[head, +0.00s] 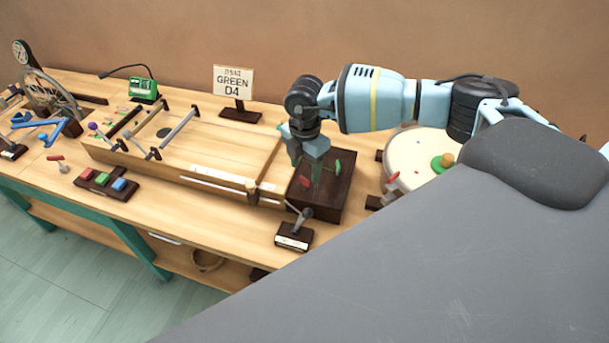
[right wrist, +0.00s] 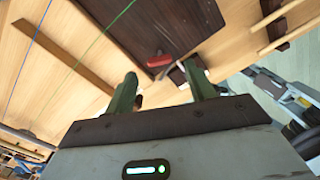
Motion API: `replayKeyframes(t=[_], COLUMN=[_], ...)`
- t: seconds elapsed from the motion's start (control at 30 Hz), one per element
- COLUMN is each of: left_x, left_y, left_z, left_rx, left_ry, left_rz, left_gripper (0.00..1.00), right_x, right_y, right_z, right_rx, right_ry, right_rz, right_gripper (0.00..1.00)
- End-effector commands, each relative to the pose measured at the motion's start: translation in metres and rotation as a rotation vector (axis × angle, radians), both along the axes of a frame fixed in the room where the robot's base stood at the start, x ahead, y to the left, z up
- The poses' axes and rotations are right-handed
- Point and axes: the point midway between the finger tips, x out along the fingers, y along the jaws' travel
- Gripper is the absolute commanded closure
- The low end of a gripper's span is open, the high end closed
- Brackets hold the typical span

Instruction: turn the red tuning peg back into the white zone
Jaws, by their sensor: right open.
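The red tuning peg (head: 306,182) stands on top of a dark wooden box (head: 330,200) at the front edge of the bench. A green peg (head: 337,167) is beside it on the same box. My right gripper (head: 307,163) is over the box, pointing down, close to the red peg. In the right wrist view the red peg (right wrist: 158,60) shows beyond and between the two green fingers (right wrist: 162,74), which are open and empty. I cannot make out a white zone around the peg. My left gripper is not in view.
A long stringed wooden frame (head: 215,150) lies left of the box. A small lever on a dark block (head: 294,236) stands in front. A round drum-like disc (head: 415,160) is to the right. A sign (head: 233,82) reading GREEN D4 stands behind.

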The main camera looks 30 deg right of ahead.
Motion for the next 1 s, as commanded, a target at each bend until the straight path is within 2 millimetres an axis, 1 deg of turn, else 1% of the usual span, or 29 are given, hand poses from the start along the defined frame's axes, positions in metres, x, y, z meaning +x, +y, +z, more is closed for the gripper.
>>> replayKeyframes(t=[0.03,0.1,0.3,0.43,0.67,1.0], left_x=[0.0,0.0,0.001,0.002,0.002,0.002], left_y=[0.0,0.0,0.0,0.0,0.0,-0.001], left_z=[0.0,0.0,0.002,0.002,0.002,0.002], left_rx=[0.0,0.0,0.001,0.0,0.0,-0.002], left_ry=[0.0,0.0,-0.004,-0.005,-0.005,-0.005], left_rz=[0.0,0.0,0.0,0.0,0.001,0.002], left_gripper=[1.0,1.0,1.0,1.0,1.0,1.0], right_x=[0.0,-0.001,0.0,0.0,0.0,0.0], right_y=[0.0,0.0,0.0,0.0,0.0,0.0], right_z=[-0.008,-0.018,-0.037,-0.042,-0.042,-0.042], right_rx=[0.0,0.0,0.001,0.001,0.001,0.002], right_ry=[0.002,0.003,0.0,-0.001,-0.001,0.0], right_rz=[0.0,0.0,0.0,0.0,0.0,0.0], right_gripper=[0.45,0.45,0.45,0.45,0.45,0.9])
